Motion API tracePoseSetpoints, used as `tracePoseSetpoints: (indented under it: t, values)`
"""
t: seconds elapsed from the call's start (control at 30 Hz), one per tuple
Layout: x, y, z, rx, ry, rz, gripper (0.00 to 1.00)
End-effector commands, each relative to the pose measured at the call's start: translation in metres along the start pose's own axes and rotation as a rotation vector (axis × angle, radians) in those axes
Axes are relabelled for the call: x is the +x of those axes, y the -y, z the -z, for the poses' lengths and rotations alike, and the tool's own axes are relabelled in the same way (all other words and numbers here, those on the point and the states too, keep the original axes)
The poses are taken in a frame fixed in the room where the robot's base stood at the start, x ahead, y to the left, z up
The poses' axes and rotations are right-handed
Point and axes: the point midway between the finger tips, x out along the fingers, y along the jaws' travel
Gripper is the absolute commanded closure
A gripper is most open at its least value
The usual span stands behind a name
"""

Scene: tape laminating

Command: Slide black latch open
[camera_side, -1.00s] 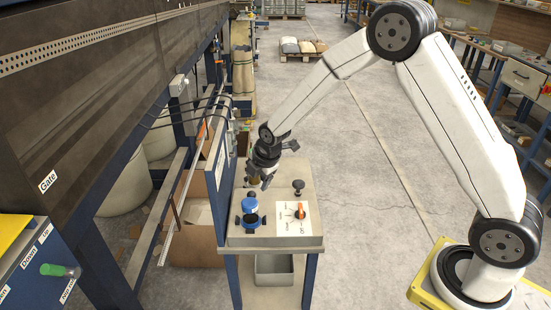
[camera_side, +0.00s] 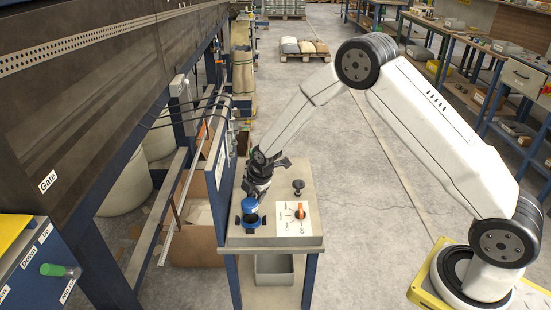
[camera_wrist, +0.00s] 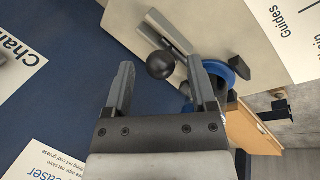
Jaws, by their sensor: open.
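A black ball knob (camera_wrist: 160,65), which looks like the handle of the black latch, shows in the wrist view beside a grey metal bar (camera_wrist: 168,30). My gripper (camera_wrist: 161,72) is open, with one finger on each side of the knob in that view. I cannot tell whether either finger touches it. In the side view my gripper (camera_side: 252,192) is low over the back left of the small worktable, close to the blue panel, and it hides the latch area there.
A blue round part (camera_side: 250,206) with black lugs stands just in front of my gripper. A black knob (camera_side: 298,185) and an orange switch (camera_side: 300,213) are to its right on the worktable (camera_side: 275,240). The blue panel (camera_side: 222,165) borders the left side.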

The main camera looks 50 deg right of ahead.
Motion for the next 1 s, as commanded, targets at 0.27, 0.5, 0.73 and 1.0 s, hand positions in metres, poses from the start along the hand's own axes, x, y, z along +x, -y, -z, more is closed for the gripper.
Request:
tracePoseSetpoints:
  t: [0.27, 0.5, 0.73, 1.0]
  values:
    - [0.0020, -0.0003, 0.0000, 0.000, 0.000, -0.001, 0.27]
    - [0.0018, -0.0002, 0.0000, 0.000, 0.000, -0.001, 0.84]
    - [0.0017, -0.0002, 0.0001, 0.000, 0.000, -0.001, 1.00]
    - [0.0017, -0.0003, 0.0001, 0.000, 0.000, -0.001, 1.00]
